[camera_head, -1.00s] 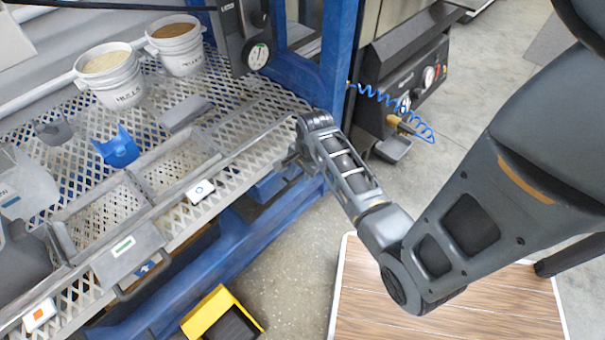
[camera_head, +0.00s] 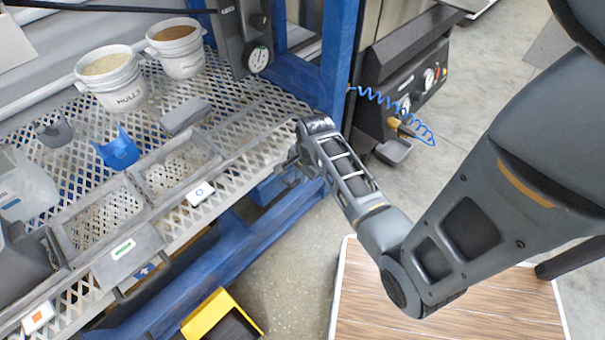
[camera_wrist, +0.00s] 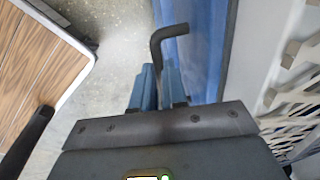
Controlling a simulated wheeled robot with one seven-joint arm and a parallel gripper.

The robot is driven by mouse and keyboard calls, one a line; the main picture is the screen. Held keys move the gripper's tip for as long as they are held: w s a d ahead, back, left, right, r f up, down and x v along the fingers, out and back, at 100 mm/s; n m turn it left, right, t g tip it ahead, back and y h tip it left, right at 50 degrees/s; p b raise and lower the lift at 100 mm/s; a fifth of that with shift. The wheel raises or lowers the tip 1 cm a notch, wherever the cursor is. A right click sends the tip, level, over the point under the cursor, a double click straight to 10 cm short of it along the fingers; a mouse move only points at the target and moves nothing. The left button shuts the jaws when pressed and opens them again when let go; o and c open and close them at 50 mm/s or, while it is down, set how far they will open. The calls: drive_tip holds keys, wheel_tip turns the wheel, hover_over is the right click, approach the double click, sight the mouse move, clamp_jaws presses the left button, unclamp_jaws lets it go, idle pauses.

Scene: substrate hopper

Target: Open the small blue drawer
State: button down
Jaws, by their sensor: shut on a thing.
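The small blue drawer (camera_head: 268,188) sits under the front edge of the mesh shelf, partly hidden by my gripper and the shelf. In the wrist view a blue surface (camera_wrist: 207,45) stands right of a dark bent handle (camera_wrist: 157,48); I take it for the drawer's face. My gripper (camera_wrist: 158,88) has blue fingers closed around the lower part of this handle. In the head view my gripper (camera_head: 290,168) is at the shelf's front edge, mostly hidden by its own wrist. I cannot tell how far the drawer is out.
The mesh shelf (camera_head: 228,133) holds two white buckets (camera_head: 117,85), grey trays and a blue scoop (camera_head: 118,150). A blue post (camera_head: 338,60) stands just behind my gripper. A black machine (camera_head: 405,75) with a coiled blue hose is at right. A yellow bin (camera_head: 207,312) is on the floor.

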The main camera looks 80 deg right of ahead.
drive_tip(key=s+a+p, duration=0.6)
drive_tip(key=s, duration=0.4)
drive_tip(key=s+a+p, duration=0.6)
drive_tip(key=s, duration=0.4)
drive_tip(key=shift+s+a, duration=0.35)
drive_tip(key=c, duration=1.2)
unclamp_jaws()
drive_tip(key=shift+o, duration=0.2)
wheel_tip(320, 180, up, 8)
drive_tip(key=s+p, duration=0.1)
drive_tip(key=p, duration=0.1)
drive_tip(key=shift+a+f, duration=0.15)
drive_tip(key=shift+a, duration=0.2)
